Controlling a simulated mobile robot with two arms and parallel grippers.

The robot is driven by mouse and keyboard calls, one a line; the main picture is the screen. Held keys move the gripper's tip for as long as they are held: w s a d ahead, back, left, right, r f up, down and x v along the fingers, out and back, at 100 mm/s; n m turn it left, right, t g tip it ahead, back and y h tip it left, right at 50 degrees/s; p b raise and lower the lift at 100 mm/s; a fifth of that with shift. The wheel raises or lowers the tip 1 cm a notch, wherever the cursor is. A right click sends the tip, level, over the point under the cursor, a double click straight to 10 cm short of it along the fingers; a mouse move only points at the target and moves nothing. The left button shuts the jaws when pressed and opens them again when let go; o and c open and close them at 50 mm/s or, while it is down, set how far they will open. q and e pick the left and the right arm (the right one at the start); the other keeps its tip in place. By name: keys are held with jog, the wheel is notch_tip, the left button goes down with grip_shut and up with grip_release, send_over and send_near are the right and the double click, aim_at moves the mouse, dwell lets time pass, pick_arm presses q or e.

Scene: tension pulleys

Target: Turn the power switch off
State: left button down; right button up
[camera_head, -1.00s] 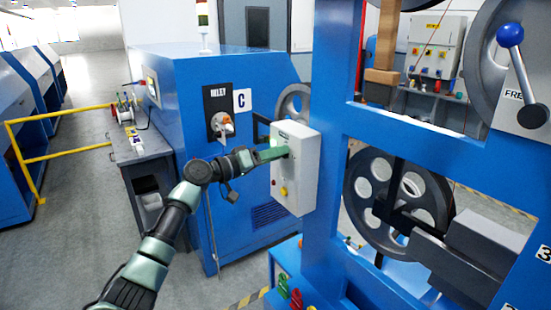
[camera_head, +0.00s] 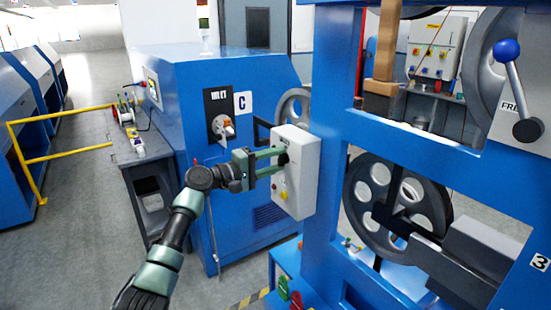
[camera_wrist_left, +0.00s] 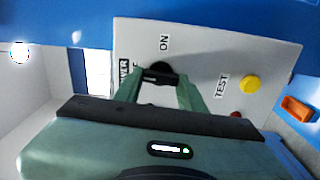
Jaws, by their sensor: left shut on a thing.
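The power switch is a black knob (camera_wrist_left: 160,71) on a light grey control box (camera_head: 306,175). In the left wrist view the box's panel (camera_wrist_left: 205,62) carries an "ON" label, a partly covered power label and a "TEST" label. My left gripper (camera_head: 280,162) is at the box's front face. In the left wrist view its two green fingers (camera_wrist_left: 160,82) are on either side of the knob, shut on it. The knob's lower part is hidden by the gripper. My right gripper is not in view.
A yellow button (camera_wrist_left: 250,84) and a partly hidden red one are beside the switch. The box is on a blue machine frame (camera_head: 330,100). A blue cabinet (camera_head: 180,90) stands behind my left arm. A yellow railing (camera_head: 65,120) is at the left.

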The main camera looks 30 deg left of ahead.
pick_arm(q)
jog(key=shift+n, duration=0.5)
jog(key=c, duration=0.8)
grip_release()
jog(key=shift+a, duration=0.1)
jog(key=shift+c, duration=0.2)
jog(key=b+v, duration=0.3)
jog(key=v, duration=0.4)
jog(key=shift+s, duration=0.35)
jog(key=shift+a, duration=0.15)
